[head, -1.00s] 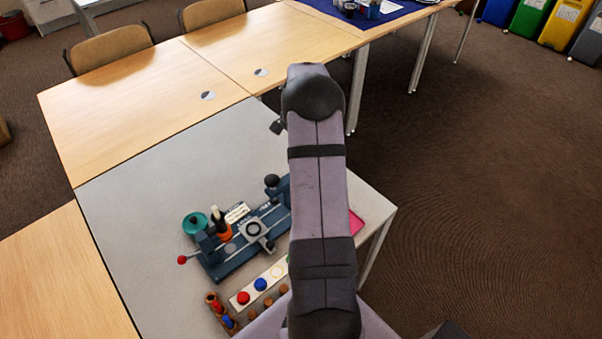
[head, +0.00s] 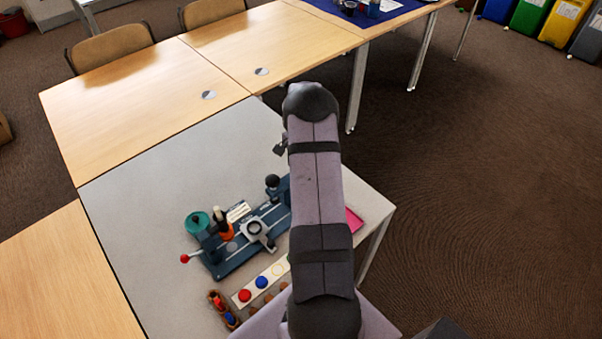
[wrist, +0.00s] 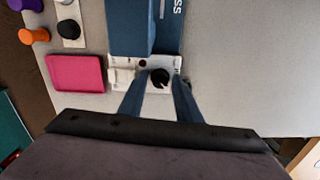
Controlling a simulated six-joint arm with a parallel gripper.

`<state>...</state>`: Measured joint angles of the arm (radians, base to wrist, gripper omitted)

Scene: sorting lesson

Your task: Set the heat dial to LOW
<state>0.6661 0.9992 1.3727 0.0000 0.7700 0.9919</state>
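A small black dial (wrist: 160,77) sits on a white panel (wrist: 126,77) at the end of a blue press body (wrist: 130,35) in the wrist view. The dial's pointer setting and any LOW marking are too small to read. My gripper (wrist: 159,80) is open, with one blue finger to each side of the dial in the picture. I cannot tell whether the fingers touch it or are still above it. In the head view my arm hides the gripper and the dial.
A pink tray (wrist: 78,72) lies left of the panel; it also shows in the head view (head: 354,221). Black, orange and purple pieces stand beyond it. In the head view a blue bench device (head: 225,265) and a strip with coloured discs (head: 253,288) lie left of my arm.

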